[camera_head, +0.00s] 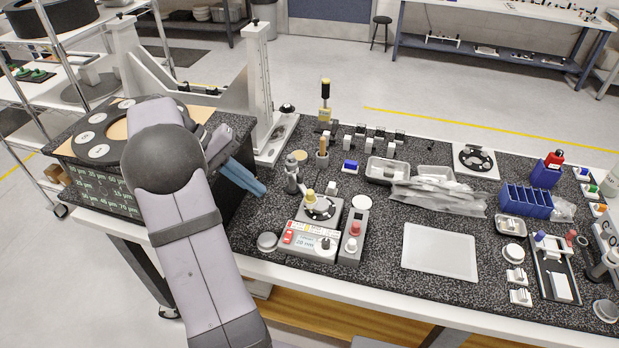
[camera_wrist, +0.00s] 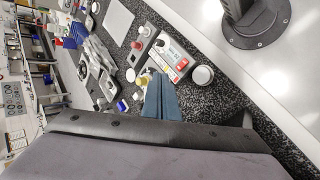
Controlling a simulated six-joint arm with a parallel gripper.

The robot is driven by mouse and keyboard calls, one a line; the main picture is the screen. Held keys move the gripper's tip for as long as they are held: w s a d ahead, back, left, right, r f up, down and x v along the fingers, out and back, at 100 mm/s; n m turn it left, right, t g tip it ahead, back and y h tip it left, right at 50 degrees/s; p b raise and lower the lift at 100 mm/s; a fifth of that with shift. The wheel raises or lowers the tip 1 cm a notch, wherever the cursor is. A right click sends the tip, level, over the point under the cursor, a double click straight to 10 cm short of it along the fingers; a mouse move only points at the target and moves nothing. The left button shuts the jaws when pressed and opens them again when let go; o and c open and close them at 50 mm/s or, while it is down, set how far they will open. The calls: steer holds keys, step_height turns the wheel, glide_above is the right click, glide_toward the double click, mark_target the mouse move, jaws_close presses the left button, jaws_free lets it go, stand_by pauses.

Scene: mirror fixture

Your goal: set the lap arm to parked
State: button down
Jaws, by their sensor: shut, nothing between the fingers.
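My gripper (camera_head: 252,182) has blue fingers held together, empty, pointing right beside the dark labelled cabinet at left. In the wrist view its fingers (camera_wrist: 161,97) are side by side over the speckled bench top. No part is clearly marked as the lap arm. A white stand (camera_head: 262,90) with a tall slotted upright rises behind my gripper. A control box (camera_head: 311,240) with a round dial, a small display and red buttons sits to the right of my gripper; it also shows in the wrist view (camera_wrist: 170,57).
The dark cabinet (camera_head: 95,188) carries discs on top. A narrow grey box (camera_head: 353,237) with a red knob adjoins the control box. A small grey post (camera_head: 292,178) stands near my fingertips. A pale tray (camera_head: 440,252), plastic bags (camera_head: 435,195) and a blue bin (camera_head: 526,200) lie farther right.

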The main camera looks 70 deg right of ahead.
steer(key=s+d+m+t+b, duration=0.2)
steer(key=s+d+m+t, duration=0.1)
steer(key=d+m, duration=0.4)
steer(key=m+t+b, duration=0.2)
steer(key=m, duration=0.6)
glide_above(302, 184)
steer(key=s, duration=0.3)
steer(key=f, duration=0.1)
steer(key=p+x, duration=0.4)
steer(key=x, duration=0.6)
steer(key=shift+a, duration=0.15)
steer(key=w+a+p, duration=0.1)
steer(key=w+a, duration=0.1)
steer(key=shift+w+r+p, duration=0.15)
steer(key=shift+w+p, duration=0.1)
steer(key=shift+p, duration=0.15)
steer(key=shift+w+a, duration=0.2)
steer(key=shift+w, duration=0.05)
steer(key=shift+w+a+f+m, duration=0.1)
steer(key=shift+f+m, duration=0.1)
steer(key=shift+m, duration=0.1)
